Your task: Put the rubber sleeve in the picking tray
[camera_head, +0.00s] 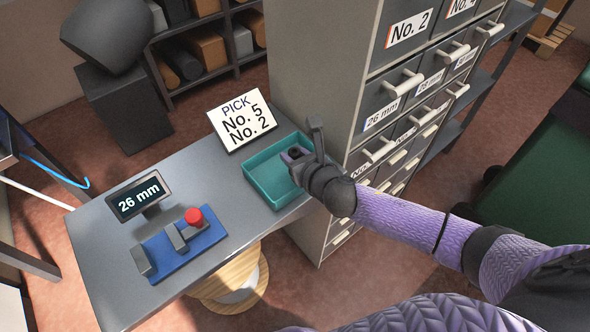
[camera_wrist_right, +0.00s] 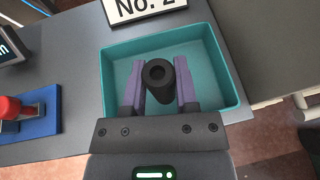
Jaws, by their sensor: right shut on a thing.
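The rubber sleeve (camera_wrist_right: 158,75) is a short black tube with a hole through its end. My right gripper (camera_wrist_right: 158,82) is shut on it, with one purple finger on each side. In the right wrist view the sleeve shows over the inside of the teal picking tray (camera_wrist_right: 222,55); I cannot tell its height above the tray floor. In the head view the tray (camera_head: 262,188) lies on the grey table, and my right gripper (camera_head: 296,155) is over its right part, with the sleeve small between the fingers. My left gripper is not in view.
A sign (camera_head: 241,118) reading "PICK No. 5 No. 2" stands behind the tray. A display (camera_head: 139,197) showing 26 mm and a blue gauge (camera_head: 172,252) with a red knob are on the left of the table. A drawer cabinet (camera_head: 318,75) stands close on the right.

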